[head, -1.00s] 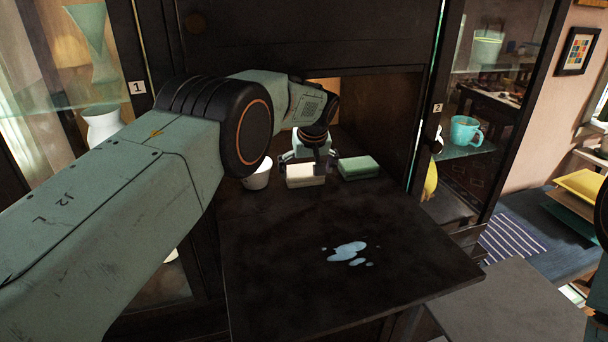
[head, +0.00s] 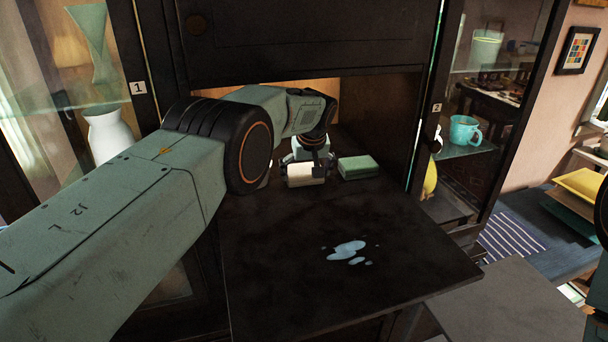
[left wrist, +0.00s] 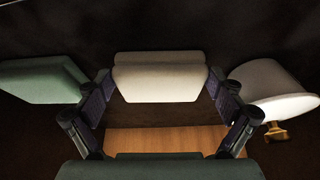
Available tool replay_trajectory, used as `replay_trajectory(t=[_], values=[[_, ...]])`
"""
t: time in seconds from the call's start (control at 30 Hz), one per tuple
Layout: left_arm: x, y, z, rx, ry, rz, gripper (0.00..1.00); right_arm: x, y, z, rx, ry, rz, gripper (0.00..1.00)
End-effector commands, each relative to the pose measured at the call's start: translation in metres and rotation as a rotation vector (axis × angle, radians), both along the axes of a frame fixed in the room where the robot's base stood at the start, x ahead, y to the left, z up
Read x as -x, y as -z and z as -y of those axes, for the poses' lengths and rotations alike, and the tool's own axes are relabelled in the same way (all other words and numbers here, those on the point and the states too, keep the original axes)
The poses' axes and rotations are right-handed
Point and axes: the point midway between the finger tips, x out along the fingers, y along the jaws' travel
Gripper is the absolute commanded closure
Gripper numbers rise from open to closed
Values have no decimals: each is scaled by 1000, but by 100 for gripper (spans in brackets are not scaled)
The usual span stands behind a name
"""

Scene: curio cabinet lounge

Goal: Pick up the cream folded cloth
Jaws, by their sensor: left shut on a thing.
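The cream folded cloth (head: 301,182) is at the back of the dark fold-out surface in the head view. My left gripper (head: 306,168) is around it from behind and above, shut on it. In the left wrist view the cream cloth (left wrist: 160,77) sits between the two fingers of my left gripper (left wrist: 159,88), which press on its left and right ends. I cannot tell whether the cloth touches the surface or is just above it. My right gripper is not in view.
A green sponge-like block (head: 358,167) lies just right of the cloth. Pale blue spill puddles (head: 347,252) lie on the dark surface (head: 270,290). Glass-doored shelves flank it, with a teal mug (head: 465,130) right.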

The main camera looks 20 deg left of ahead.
Motion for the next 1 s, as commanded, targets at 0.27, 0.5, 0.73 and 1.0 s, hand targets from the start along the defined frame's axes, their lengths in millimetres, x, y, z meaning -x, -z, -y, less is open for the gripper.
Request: replay_trajectory(t=[0.27, 0.5, 0.73, 1.0], values=[[-1, -3, 0, 0, 0, 2, 38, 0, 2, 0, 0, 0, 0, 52], [3, -12, 3, -1, 2, 0, 38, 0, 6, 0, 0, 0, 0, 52], [14, -13, 10, -1, 3, -1, 38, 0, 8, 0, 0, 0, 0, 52], [34, -13, 21, -1, 3, 1, 38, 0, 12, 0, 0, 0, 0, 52]])
